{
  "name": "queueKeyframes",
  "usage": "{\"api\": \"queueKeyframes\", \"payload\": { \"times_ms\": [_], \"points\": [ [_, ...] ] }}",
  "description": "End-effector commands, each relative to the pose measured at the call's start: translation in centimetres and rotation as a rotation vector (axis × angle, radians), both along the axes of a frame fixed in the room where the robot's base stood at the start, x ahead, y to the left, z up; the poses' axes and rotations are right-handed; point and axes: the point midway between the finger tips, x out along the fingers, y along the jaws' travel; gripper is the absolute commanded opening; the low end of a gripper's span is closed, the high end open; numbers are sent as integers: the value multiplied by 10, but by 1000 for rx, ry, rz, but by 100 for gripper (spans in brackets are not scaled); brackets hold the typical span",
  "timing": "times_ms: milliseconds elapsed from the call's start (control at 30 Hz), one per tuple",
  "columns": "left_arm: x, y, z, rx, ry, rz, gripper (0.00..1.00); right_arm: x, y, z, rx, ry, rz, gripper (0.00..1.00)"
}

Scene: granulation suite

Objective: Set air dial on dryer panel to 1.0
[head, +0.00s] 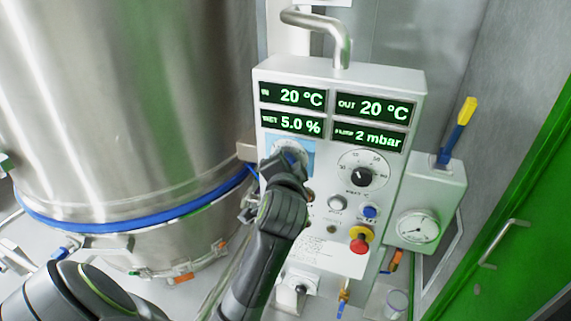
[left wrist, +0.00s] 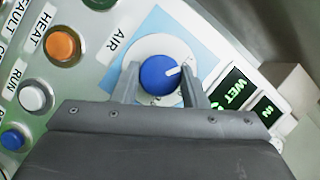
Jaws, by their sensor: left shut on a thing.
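The dryer panel (head: 320,238) is a white box with green displays, knobs and buttons. The air dial (left wrist: 158,76) is a blue knob with a white pointer line on a round white scale over a light blue patch, beside the word AIR. My left gripper (left wrist: 158,88) is shut on the blue knob, one finger on each side. In the left wrist view the pointer is toward the upper right of the picture; the scale figures are too small to read. In the head view my left gripper (head: 286,163) covers most of the dial. My right gripper is not in view.
A second black dial (head: 362,177) sits right of my gripper. Below it are a white button (head: 337,203), a blue button (head: 370,212) and a red emergency stop (head: 359,244). A large steel vessel (head: 130,100) stands left. A gauge (head: 418,227) and blue-yellow valve lever (head: 459,128) are right.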

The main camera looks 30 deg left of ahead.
Motion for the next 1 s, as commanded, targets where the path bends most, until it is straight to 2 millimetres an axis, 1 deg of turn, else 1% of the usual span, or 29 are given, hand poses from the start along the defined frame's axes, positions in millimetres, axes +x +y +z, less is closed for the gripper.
{"api": "queueKeyframes", "payload": {
  "times_ms": [367,400,567,867,1000],
  "points": [
    [0,0,-2,-11,3,0,17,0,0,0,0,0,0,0],
    [0,0,-2,-11,4,1,41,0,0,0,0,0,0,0],
    [0,0,-2,-9,2,0,61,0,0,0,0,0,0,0],
    [0,0,0,-6,1,0,61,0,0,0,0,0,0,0],
    [4,-1,2,-6,-1,-3,61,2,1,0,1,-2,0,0]
  ]
}}
